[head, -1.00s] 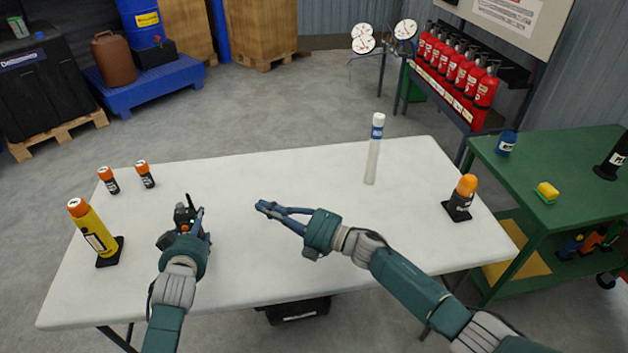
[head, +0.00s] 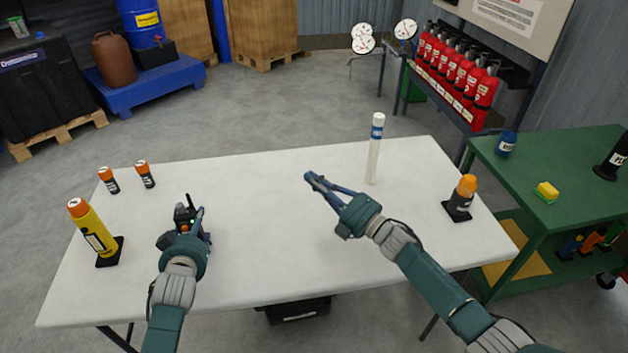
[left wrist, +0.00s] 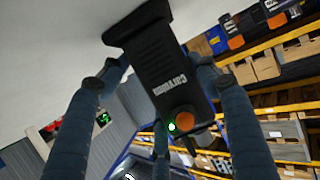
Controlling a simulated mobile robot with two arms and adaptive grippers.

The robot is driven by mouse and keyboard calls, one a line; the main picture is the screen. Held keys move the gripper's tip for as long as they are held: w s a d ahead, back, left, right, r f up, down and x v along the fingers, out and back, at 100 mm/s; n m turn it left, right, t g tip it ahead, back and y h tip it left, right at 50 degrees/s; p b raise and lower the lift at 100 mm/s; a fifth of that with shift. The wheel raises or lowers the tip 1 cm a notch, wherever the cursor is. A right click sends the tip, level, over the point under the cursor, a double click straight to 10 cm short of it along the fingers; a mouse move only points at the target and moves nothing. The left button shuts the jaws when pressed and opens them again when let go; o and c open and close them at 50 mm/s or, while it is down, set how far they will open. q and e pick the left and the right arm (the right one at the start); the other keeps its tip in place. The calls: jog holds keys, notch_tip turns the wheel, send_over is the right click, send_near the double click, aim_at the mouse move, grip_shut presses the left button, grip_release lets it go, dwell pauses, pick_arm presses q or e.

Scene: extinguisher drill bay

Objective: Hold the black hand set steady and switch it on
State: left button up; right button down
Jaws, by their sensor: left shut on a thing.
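The black hand set (head: 184,213) stands upright near the left part of the white table, its short antenna up. My left gripper (head: 188,225) is shut on it, and the fingers hide part of its body. A small green light shows on it. In the left wrist view the hand set (left wrist: 158,75) sits between the two fingers, with pale lettering, an orange knob (left wrist: 185,118) and a lit green light (left wrist: 172,127) beside the knob. My right gripper (head: 313,180) is empty above the middle of the table, its fingertips together, well to the right of the hand set.
A yellow-and-orange cylinder (head: 93,230) on a black base stands left of the hand set, and two small orange-capped cylinders (head: 145,174) stand behind it. A clear tube (head: 374,155) and an orange-topped lamp (head: 462,198) stand at the right. The table's middle (head: 265,225) is clear.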

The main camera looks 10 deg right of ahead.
pick_arm(q)
jog(key=o, duration=1.6)
jog(key=shift+o, duration=0.2)
jog(key=shift+s, duration=0.1)
